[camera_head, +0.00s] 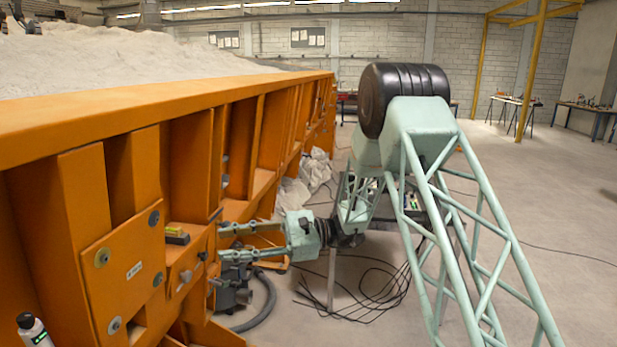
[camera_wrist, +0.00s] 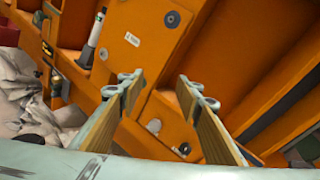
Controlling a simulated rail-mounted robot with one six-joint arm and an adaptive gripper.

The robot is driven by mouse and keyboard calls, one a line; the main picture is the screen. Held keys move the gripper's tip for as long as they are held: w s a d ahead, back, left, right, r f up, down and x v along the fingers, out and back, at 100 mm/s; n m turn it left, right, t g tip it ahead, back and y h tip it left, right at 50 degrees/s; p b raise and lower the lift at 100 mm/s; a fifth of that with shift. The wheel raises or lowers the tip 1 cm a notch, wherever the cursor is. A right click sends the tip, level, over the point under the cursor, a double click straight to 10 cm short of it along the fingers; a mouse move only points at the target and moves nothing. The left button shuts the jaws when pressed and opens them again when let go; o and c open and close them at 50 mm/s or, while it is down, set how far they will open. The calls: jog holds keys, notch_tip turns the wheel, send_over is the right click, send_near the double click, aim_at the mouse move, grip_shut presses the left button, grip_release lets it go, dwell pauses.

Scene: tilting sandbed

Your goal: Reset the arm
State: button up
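My arm, a pale green lattice frame with a black drum at its elbow, reaches down from the right in the head view. My gripper (camera_head: 222,243) is at its end, pointing left at the side of the orange sandbed (camera_head: 60,112). The two fingers stand apart, with nothing seen between them. In the wrist view my gripper (camera_wrist: 160,85) also shows open, with wood-toned pads facing an orange plate (camera_wrist: 145,35) with round bolts. Whether the fingertips touch the sandbed's side cannot be told.
A small yellow-topped block (camera_head: 177,235) sits on a ledge near the fingertips. Loose black cables (camera_head: 365,295) and a dark hose (camera_head: 262,305) lie on the floor below. The floor at right is mostly clear.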

jog(key=s+d+r+n+h, duration=0.2)
jog(key=s+d+r+h, duration=0.15)
jog(key=s, duration=0.45)
jog(key=s+d+r+n+h, duration=0.2)
jog(key=s+d+r, duration=0.25)
jog(key=s, duration=0.25)
jog(key=s+d+r+n+h, duration=0.2)
jog(key=s+d+r, duration=0.25)
jog(key=s, duration=0.35)
jog(key=s+d+n+t+h, duration=0.2)
jog(key=s+d+t+h, duration=0.2)
jog(key=s+d, duration=0.7)
jog(key=s+d+r+n+t+h, duration=0.1)
jog(key=s+d+h, duration=0.5)
jog(key=s+d, duration=0.6)
jog(key=shift+s+d+n+t, duration=0.3)
jog(key=shift+d+n+t, duration=0.85)
jog(key=shift+d, duration=2.15)
jog(key=shift+r+m+t, duration=0.1)
jog(key=shift+m+t, duration=0.15)
